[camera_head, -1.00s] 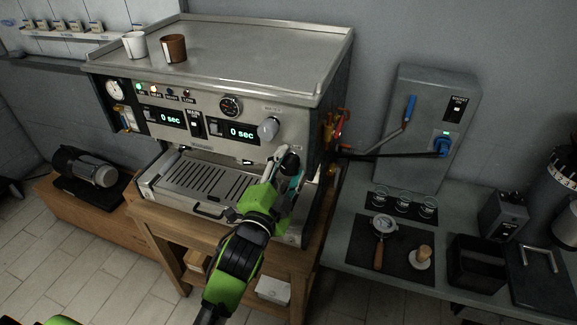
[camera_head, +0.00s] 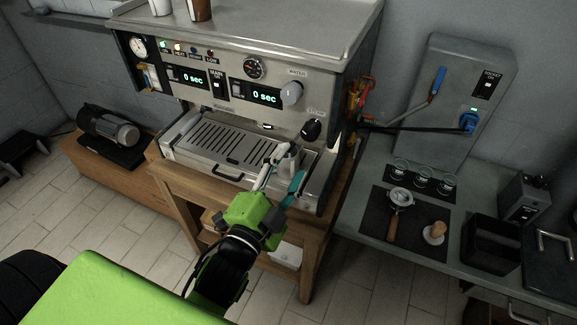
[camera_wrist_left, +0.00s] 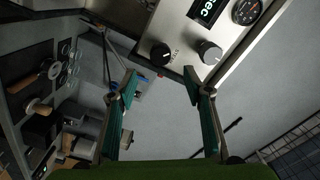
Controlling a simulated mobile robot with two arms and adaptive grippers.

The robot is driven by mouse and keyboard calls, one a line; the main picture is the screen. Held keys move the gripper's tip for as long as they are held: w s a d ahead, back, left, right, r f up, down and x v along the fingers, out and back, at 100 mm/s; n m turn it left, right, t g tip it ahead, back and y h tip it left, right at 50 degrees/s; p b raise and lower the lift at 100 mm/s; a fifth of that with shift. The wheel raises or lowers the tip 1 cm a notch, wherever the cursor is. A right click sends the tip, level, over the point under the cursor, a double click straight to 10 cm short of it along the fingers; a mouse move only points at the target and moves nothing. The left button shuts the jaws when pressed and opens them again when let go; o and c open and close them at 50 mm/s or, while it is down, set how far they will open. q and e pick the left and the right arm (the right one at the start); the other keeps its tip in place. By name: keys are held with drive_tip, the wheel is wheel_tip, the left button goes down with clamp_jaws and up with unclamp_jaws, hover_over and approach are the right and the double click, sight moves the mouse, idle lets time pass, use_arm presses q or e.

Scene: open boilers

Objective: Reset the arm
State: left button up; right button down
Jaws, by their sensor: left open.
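My left arm comes in low in the head view. My left gripper (camera_head: 282,174) is in front of the espresso machine (camera_head: 232,110), near the right end of its drip tray, with its fingers pointing up and away. It is open, and nothing shows between the fingers. In the left wrist view its two teal-padded fingers (camera_wrist_left: 165,105) stand wide apart. Beyond them are the machine's black knob (camera_wrist_left: 162,54) and grey knob (camera_wrist_left: 209,52). My right gripper does not show.
The side counter at right holds a portafilter (camera_head: 397,214), a tamper (camera_head: 434,232), small glasses (camera_head: 422,180) and a black box (camera_head: 492,244). A grey socket box (camera_head: 460,90) stands behind. A motor pump (camera_head: 108,128) sits on the low bench at left. Floor is clear at lower left.

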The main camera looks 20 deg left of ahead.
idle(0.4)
use_arm(q)
drive_tip(key=s+d+f+n+g+b, duration=0.1)
drive_tip(key=s+f+g, duration=0.15)
drive_tip(key=f, duration=1.15)
drive_tip(key=s+f+n+g+b, duration=0.1)
drive_tip(key=f+g, duration=0.2)
drive_tip(key=f, duration=1.1)
drive_tip(key=s+d+f+n+g+b, duration=0.1)
drive_tip(key=s+f+g+b, duration=0.1)
drive_tip(key=f, duration=1.2)
drive_tip(key=s+a+f+n+g+b, duration=0.25)
drive_tip(key=s+f+n+g, duration=0.2)
drive_tip(key=s+f, duration=1.35)
drive_tip(key=s+a+f+n+g, duration=0.1)
drive_tip(key=s+a+f+g, duration=0.1)
drive_tip(key=s+f, duration=0.3)
drive_tip(key=s+a+f+n+g, duration=0.1)
drive_tip(key=s+a+f+g, duration=0.2)
drive_tip(key=s+f, duration=0.3)
drive_tip(key=s, duration=0.4)
drive_tip(key=shift+s+a+f+y, duration=0.25)
drive_tip(key=shift+s+y, duration=0.05)
drive_tip(key=shift+s, duration=0.05)
